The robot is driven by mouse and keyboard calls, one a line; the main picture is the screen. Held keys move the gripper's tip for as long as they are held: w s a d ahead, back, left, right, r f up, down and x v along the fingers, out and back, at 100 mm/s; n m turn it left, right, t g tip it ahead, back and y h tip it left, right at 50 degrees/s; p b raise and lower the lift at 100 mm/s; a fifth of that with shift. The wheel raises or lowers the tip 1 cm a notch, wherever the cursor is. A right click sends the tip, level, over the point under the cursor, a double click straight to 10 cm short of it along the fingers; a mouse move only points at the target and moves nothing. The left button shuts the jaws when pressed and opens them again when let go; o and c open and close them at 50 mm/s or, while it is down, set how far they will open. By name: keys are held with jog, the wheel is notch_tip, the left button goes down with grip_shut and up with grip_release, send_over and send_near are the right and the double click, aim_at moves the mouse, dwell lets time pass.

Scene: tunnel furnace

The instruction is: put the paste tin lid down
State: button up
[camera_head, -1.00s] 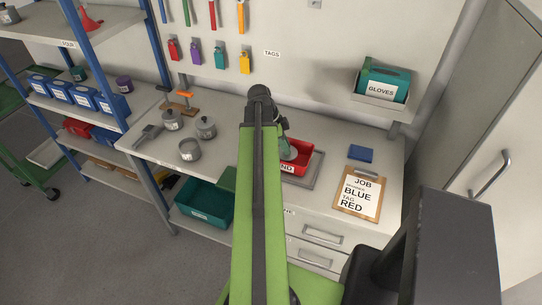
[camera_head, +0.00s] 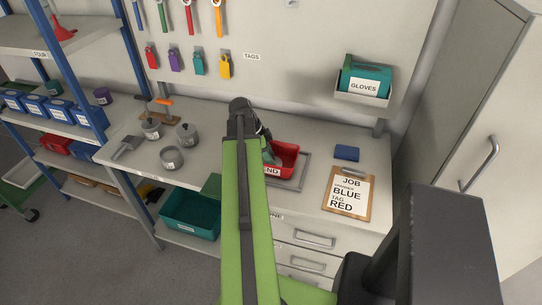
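Several grey tins stand on the left of the bench: two with knobbed lids, the back left tin (camera_head: 151,129) and the right tin (camera_head: 187,135), and one open-topped tin (camera_head: 172,158) in front. I cannot tell which is the paste tin. My green arm reaches over the bench, and its dark wrist hides most of my gripper (camera_head: 268,153). A grey-green shape there is over or at the left of the red bin. I cannot make out the fingers or a loose lid; whether one is held is hidden.
The red bin (camera_head: 285,158) sits on a grey tray (camera_head: 297,178). A job clipboard (camera_head: 348,193) and a blue block (camera_head: 346,153) lie to the right. A scoop (camera_head: 128,146) lies left of the tins. A teal crate (camera_head: 191,214) is below the bench.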

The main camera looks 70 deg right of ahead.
jog(key=shift+r, duration=0.25)
jog(key=p+v, duration=1.1)
jog(key=v, duration=0.1)
jog(key=shift+s, duration=0.1)
